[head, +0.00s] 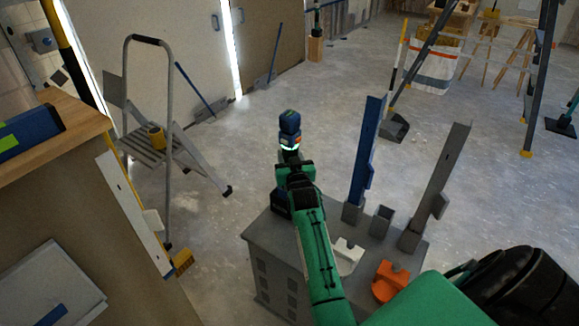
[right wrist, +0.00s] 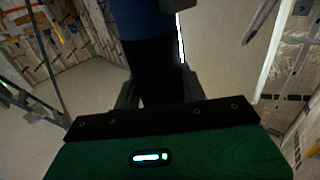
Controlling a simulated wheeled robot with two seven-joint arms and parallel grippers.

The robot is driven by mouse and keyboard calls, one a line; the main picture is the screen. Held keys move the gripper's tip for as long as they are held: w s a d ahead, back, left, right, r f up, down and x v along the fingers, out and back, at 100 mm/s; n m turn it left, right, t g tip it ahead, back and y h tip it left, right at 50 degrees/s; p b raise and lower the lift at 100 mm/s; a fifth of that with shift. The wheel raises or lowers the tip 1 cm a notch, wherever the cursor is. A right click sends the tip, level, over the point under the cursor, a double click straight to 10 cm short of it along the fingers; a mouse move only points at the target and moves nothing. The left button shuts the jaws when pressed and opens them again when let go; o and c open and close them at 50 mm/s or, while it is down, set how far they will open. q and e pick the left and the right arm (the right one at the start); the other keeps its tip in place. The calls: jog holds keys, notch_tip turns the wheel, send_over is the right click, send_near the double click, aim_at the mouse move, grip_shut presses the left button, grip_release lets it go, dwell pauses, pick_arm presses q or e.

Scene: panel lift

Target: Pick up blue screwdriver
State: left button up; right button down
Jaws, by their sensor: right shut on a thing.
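My right gripper (head: 291,150) is shut on a blue tool with a dark lower part, which I take to be the blue screwdriver (head: 289,124). It is held above the floor, beyond the far edge of the grey bench (head: 275,262). In the right wrist view, the blue and black body of the screwdriver (right wrist: 150,60) stands between the two dark fingers (right wrist: 155,92). Its far end is out of that picture. My left gripper is not in view.
On the bench stand a tall blue post (head: 367,150), a tall grey post (head: 437,185), an orange holder (head: 389,281) and a pale holder (head: 345,256). My forearm hides part of the bench. A stepladder (head: 170,150) stands left, near a wooden-topped counter (head: 75,130).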

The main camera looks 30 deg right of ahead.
jog(key=shift+r, duration=0.35)
